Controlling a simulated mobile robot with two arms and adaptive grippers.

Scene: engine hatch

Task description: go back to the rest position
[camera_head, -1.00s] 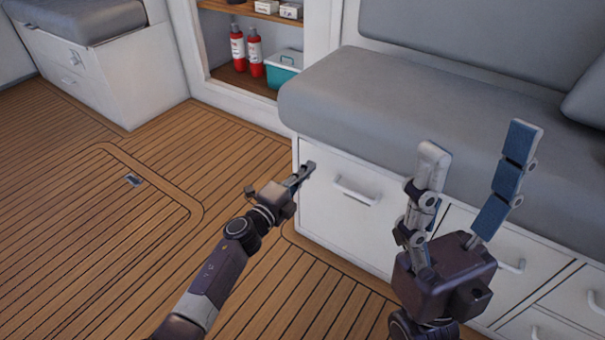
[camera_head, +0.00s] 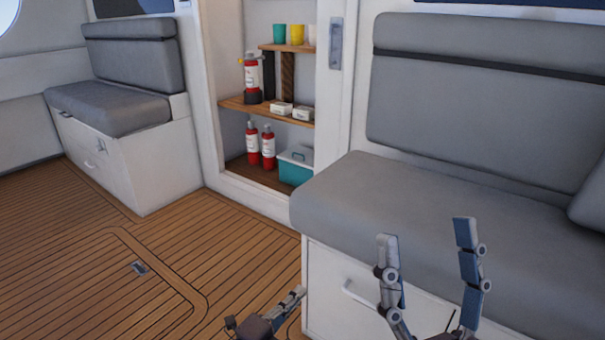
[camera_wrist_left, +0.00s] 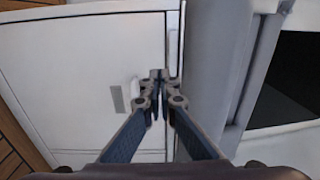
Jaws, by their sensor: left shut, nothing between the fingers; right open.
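My left gripper (camera_head: 294,300) is low in the head view, in front of the white bench base. It is shut and empty; its fingers meet in the left wrist view (camera_wrist_left: 158,80). My right gripper (camera_head: 428,240) stands at the lower right of the head view with its two fingers pointing up and spread wide. It is open and empty, in front of the grey seat cushion. Both arms below the grippers are cut off by the bottom edge.
A hatch outline with a small metal latch (camera_head: 140,268) lies in the wooden floor (camera_head: 70,240). The bench (camera_head: 430,205) with a drawer handle (camera_head: 358,293) fills the right side. An open cupboard behind holds a teal box (camera_head: 295,168) and red extinguishers (camera_head: 260,147). The floor at left is clear.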

